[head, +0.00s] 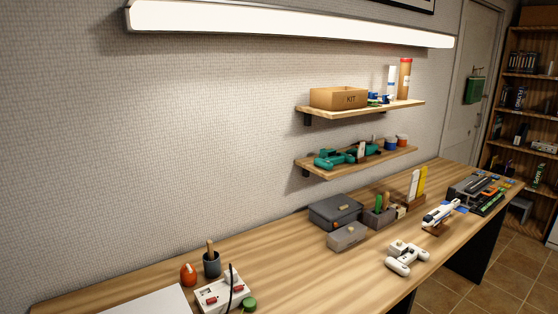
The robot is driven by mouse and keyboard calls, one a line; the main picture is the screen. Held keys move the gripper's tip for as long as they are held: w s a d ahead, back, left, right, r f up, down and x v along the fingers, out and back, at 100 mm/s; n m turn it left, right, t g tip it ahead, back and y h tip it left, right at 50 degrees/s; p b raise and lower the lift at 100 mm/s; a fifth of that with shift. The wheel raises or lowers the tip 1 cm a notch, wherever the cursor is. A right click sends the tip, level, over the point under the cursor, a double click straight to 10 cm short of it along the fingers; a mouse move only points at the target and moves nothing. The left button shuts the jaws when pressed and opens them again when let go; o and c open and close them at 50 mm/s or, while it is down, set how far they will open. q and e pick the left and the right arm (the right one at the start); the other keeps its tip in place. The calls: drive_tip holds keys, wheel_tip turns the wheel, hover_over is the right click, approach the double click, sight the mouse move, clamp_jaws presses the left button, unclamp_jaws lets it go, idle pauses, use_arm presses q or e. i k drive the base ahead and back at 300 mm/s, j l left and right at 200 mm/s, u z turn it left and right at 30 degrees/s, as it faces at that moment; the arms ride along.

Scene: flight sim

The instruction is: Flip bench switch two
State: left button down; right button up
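A white box (208,297) with small red parts and a dark upright stick or cable sits on the wooden bench (290,255), low in the head view. The red parts may be switches, but they are too small to read, and I cannot tell which is switch two or how it is set. A round green thing (249,304) lies against its right side. Neither of my grippers is in view.
A dark cup (212,265) and an orange pot (188,274) stand behind the white box. Grey boxes (335,212), a white game controller (406,257) and a model aircraft (440,212) are farther right. The bench between is clear. Two shelves hang above.

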sight(236, 288)
drive_tip(key=i+l, duration=0.15)
drive_tip(key=l, duration=0.2)
drive_tip(key=i+l, duration=0.15)
drive_tip(key=l, duration=0.2)
drive_tip(key=i+l, duration=0.2)
drive_tip(key=l, duration=0.15)
drive_tip(key=i+l, duration=0.15)
drive_tip(key=l, duration=0.2)
drive_tip(key=i+l, duration=0.15)
drive_tip(key=l, duration=0.2)
drive_tip(key=u, duration=1.75)
